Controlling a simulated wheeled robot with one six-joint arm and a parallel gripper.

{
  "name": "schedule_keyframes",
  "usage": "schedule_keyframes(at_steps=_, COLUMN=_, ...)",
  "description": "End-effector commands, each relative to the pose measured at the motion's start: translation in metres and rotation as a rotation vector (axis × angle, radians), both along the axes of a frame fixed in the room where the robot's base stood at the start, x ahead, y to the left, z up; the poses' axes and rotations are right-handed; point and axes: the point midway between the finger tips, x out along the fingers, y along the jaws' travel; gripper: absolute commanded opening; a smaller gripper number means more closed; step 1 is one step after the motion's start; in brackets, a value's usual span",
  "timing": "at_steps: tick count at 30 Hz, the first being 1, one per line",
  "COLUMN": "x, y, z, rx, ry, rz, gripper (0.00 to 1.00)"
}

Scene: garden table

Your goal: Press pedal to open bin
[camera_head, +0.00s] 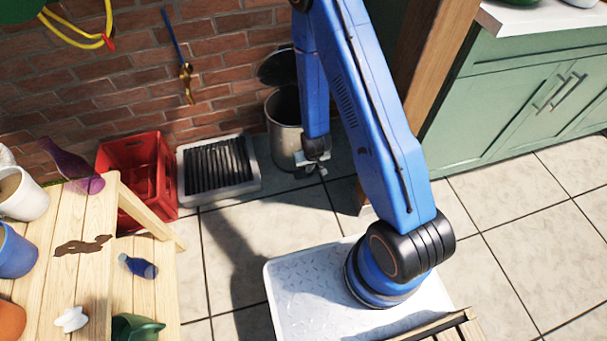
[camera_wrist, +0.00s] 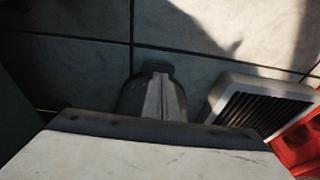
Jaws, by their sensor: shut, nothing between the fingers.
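A grey metal pedal bin (camera_head: 284,140) stands against the brick wall. Its dark round lid (camera_head: 276,66) is tilted up and the dark opening shows below it. My gripper (camera_head: 312,170) points down at the foot of the bin, low over the floor, on its front right side. In the wrist view my shut, empty gripper (camera_wrist: 164,82) lies over a dark shape, and a small dark tab, seemingly the pedal (camera_wrist: 156,67), shows just beyond the fingertips. I cannot tell clearly whether the fingertips touch it; the gripper hides part of it.
A drain grate in a pale frame (camera_head: 191,196) lies left of the bin, with a red crate (camera_head: 167,160) beyond it. A wooden post (camera_head: 424,70) and green cabinet (camera_head: 480,130) stand right. A wooden table (camera_head: 90,235) holds cups and bottles. Tiled floor is clear in front.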

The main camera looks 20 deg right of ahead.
Motion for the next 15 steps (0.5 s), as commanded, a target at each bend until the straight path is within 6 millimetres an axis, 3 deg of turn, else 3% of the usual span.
schedule_keyframes(at_steps=6, x=-0.003, y=0.000, z=0.014, rx=0.000, ry=-0.001, rz=0.000, gripper=0.00)
schedule_keyframes(at_steps=15, x=-0.004, y=0.000, z=0.016, rx=0.000, ry=0.000, rz=0.000, gripper=0.00)
